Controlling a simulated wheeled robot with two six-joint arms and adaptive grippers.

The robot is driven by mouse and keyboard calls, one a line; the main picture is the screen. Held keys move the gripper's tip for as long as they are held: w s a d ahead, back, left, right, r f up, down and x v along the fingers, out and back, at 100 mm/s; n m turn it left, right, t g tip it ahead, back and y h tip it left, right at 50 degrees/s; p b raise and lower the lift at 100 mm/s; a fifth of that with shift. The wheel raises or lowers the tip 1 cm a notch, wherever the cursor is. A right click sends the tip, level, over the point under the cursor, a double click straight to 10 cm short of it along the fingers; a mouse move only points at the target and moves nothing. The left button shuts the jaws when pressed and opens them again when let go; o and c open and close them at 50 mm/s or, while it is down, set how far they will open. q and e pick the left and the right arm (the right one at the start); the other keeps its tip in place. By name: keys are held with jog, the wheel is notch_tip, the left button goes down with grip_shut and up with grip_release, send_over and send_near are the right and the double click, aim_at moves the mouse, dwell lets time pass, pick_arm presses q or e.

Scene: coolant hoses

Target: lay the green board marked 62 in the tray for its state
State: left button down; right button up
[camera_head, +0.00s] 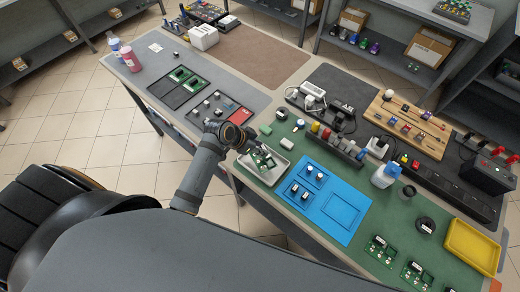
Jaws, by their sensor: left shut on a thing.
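My left gripper (254,147) is shut on a small green board (265,159) with pale and dark parts on it. The board is tilted and sits over or inside a pale grey tray (272,178); I cannot tell whether it touches the tray. Its number is too small to read. Other green boards (380,250) lie on the green mat at the front right. A dark tray (165,87) at the upper left holds a green board. My right gripper is not in view.
A blue tray (345,212) with several small dark-and-white pieces lies right of the grey tray. A yellow tray (472,246) is at the far right. The brown mat (250,55) is largely clear.

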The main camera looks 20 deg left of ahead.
aim_at(263, 158)
pick_arm(q)
jog(key=shift+w+d+f, duration=0.1)
jog(key=shift+w+f, duration=0.1)
jog(key=shift+f, duration=0.05)
notch_tip(263, 158, down, 3)
jog(key=shift+w+f+p, duration=0.1)
jog(key=shift+p, duration=0.5)
jog(key=shift+f, duration=0.15)
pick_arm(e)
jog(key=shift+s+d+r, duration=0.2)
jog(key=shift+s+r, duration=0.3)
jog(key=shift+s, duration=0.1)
pick_arm(q)
jog(key=shift+f, duration=0.1)
jog(key=c, duration=1)
grip_release()
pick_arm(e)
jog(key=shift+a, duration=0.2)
